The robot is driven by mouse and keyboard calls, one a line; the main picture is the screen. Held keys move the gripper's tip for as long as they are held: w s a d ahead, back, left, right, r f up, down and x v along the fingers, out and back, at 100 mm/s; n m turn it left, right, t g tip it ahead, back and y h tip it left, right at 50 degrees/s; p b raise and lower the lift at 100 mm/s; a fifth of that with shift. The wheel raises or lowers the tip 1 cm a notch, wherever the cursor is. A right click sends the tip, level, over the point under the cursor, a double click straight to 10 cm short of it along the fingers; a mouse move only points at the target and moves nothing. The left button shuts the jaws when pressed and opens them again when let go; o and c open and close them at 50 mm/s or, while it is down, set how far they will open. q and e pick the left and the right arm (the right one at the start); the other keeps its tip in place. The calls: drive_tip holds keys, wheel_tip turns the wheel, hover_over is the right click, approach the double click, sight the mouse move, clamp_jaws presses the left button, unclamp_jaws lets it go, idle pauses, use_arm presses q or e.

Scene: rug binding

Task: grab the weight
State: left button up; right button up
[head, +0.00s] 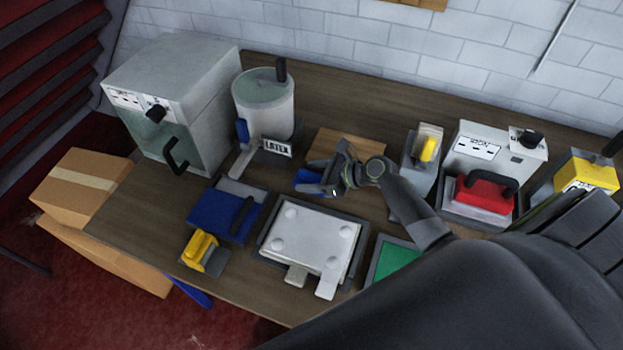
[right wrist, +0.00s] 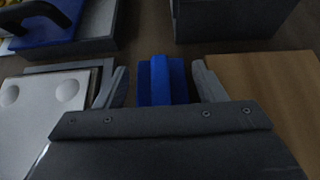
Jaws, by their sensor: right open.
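My right gripper (head: 328,182) is open above the middle of the bench. A small blue block (head: 308,177) lies beside it in the head view, partly covered by the gripper. In the right wrist view the blue block (right wrist: 160,80) shows between the two open fingers of my right gripper (right wrist: 159,76), with a gap on each side; no grip is seen. A larger blue block with a dark handle (head: 222,212) sits on a grey tray further left. No label tells which blue piece is the weight. My left gripper is out of view.
A white plate with round bumps (head: 308,243) lies in front, with a green pad (head: 393,262) to its right. A wooden board (head: 345,147) lies behind the gripper.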

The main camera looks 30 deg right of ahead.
drive_tip(key=shift+x, duration=1.05)
drive_tip(key=c, duration=1.4)
drive_tip(key=shift+r, duration=0.15)
